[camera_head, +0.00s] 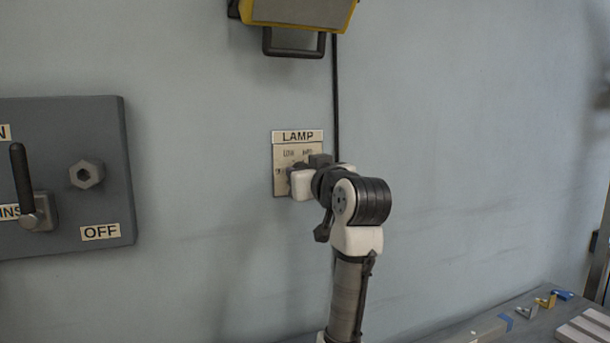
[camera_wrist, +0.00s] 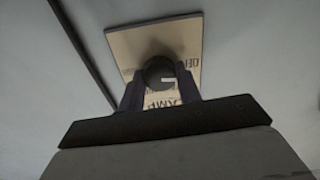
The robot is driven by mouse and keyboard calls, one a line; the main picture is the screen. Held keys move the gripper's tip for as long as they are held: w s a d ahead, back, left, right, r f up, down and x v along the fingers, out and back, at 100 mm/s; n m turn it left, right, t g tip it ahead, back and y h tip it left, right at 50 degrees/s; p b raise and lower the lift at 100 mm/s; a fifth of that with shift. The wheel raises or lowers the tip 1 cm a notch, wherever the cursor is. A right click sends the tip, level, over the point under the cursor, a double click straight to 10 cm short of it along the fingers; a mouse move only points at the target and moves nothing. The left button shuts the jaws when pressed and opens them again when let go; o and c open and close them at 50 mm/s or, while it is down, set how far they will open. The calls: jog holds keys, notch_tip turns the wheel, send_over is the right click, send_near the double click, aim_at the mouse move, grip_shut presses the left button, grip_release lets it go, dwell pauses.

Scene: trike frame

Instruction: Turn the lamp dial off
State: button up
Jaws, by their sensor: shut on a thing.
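The lamp panel (camera_head: 284,155) is a small beige plate on the wall under a white LAMP label (camera_head: 297,136). My gripper (camera_head: 297,174) is at the plate and covers its lower right part in the head view. In the wrist view the plate (camera_wrist: 185,40) shows with a round dark dial (camera_wrist: 159,72) at its middle. The dial has a light pointer mark. My gripper's fingers (camera_wrist: 158,92) stand on both sides of the dial and are shut on it. Most of the dial's markings are hidden or too small to read.
A yellow lamp housing (camera_head: 300,12) with a dark handle hangs above, and a black cable (camera_head: 336,95) runs down the wall. A grey panel (camera_head: 75,130) with a lever is at left. A bench (camera_head: 480,318) with small parts is at lower right.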

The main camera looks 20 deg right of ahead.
jog(key=shift+f+n, duration=0.1)
jog(key=shift+n, duration=0.5)
jog(key=o, duration=1)
jog(key=shift+s, duration=0.1)
jog(key=s+b, duration=0.4)
jog(key=s, duration=0.9)
jog(key=shift+s+d, duration=0.2)
jog(key=shift+s, duration=0.15)
